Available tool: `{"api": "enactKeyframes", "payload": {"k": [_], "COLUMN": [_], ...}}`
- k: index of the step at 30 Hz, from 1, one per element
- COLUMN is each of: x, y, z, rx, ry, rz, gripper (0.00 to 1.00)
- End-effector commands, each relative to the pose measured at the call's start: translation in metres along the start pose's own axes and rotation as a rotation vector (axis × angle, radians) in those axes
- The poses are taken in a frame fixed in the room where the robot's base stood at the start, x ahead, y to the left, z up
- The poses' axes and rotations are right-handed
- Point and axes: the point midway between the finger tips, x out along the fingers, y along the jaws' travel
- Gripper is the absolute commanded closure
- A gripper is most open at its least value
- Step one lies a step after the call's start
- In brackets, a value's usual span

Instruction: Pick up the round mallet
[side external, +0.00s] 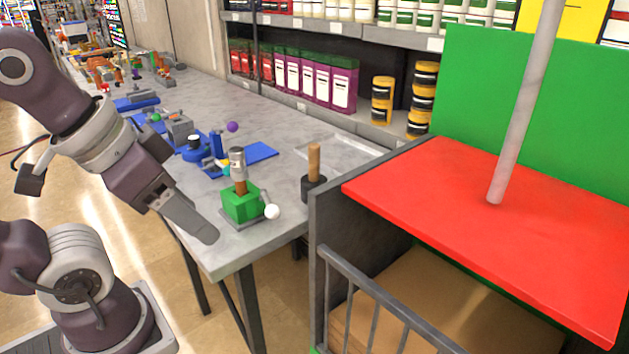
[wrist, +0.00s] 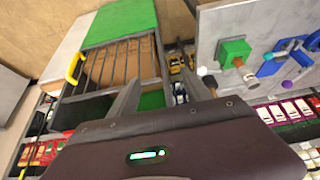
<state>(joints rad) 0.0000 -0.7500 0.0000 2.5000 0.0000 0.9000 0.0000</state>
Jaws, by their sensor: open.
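The round mallet (side external: 312,187) stands upright at the near right edge of the grey table in the side view, with a dark round head at the bottom and a wooden handle up.
Blue parts lie farther back on the table (side external: 225,252). A red-topped cart (side external: 480,230) with a pole stands close on the right.

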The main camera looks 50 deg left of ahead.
Motion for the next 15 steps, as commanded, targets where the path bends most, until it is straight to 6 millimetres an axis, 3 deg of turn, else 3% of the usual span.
{"api": "enactKeyframes", "payload": {"k": [4, 11, 14, 15], "x": [0.0, 0.0, -0.002, -0.002], "y": [0.0, 0.0, -0.002, -0.004], "z": [0.0, -0.001, -0.026, -0.048], "rx": [0.0, 0.002, 0.036, 0.066], "ry": [0.0, -0.001, -0.028, -0.049], "rz": [0.0, 0.0, 0.003, 0.01], "gripper": [0.48, 0.48, 0.48, 0.48]}}
